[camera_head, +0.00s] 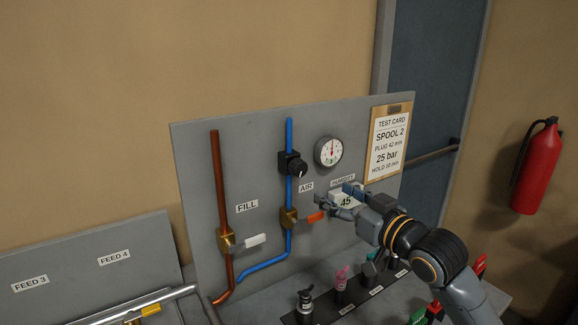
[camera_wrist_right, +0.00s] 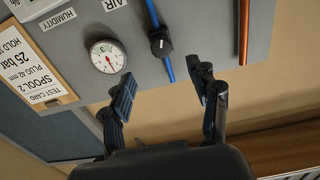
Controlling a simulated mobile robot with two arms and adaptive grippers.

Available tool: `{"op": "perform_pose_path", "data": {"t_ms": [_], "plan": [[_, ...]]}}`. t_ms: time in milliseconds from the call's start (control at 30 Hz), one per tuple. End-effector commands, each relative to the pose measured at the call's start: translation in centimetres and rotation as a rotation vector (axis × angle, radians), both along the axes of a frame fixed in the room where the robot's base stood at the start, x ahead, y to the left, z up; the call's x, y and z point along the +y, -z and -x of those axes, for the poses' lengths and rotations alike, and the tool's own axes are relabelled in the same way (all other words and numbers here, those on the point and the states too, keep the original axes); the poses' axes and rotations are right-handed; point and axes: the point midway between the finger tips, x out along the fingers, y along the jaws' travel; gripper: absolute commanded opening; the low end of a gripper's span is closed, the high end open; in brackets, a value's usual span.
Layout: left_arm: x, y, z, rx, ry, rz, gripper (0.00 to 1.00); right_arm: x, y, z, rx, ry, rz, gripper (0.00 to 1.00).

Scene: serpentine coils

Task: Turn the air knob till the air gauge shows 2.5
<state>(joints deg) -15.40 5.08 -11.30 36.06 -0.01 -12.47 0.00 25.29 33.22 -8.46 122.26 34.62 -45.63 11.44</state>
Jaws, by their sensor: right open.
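The black air knob (camera_head: 296,167) sits on the blue pipe on the grey panel, above the AIR label (camera_head: 306,188). The round white air gauge (camera_head: 328,151) is to its upper right; its red needle points roughly straight up, and the numbers are too small to read. My right gripper (camera_head: 335,195) is open and empty, in front of the panel, below and right of the knob. In the right wrist view, upside down, the knob (camera_wrist_right: 160,42) lies beyond the gap between the open fingers (camera_wrist_right: 163,86), apart from them; the gauge (camera_wrist_right: 107,57) is beside it. My left gripper is not visible.
An orange lever (camera_head: 315,217) and a white FILL lever (camera_head: 255,240) stick out below the knob. The humidity display (camera_head: 346,203), reading 45, is partly behind my right gripper. A test card (camera_head: 388,145) hangs at right. Several tools stand on the bench below.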

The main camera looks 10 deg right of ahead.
Motion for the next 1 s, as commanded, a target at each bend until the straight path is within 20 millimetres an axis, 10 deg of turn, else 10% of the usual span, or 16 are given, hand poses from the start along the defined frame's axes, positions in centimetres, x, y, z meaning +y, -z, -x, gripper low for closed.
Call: {"op": "perform_pose_path", "data": {"t_ms": [367, 1000], "plan": [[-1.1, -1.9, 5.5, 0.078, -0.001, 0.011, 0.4, 1.9, -0.6, -4.8, 0.0, 0.0, -0.004, 0.61], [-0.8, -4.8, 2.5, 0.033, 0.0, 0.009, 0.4, 5.2, 0.0, -12.7, -0.002, 0.0, 0.0, 0.61]]}}
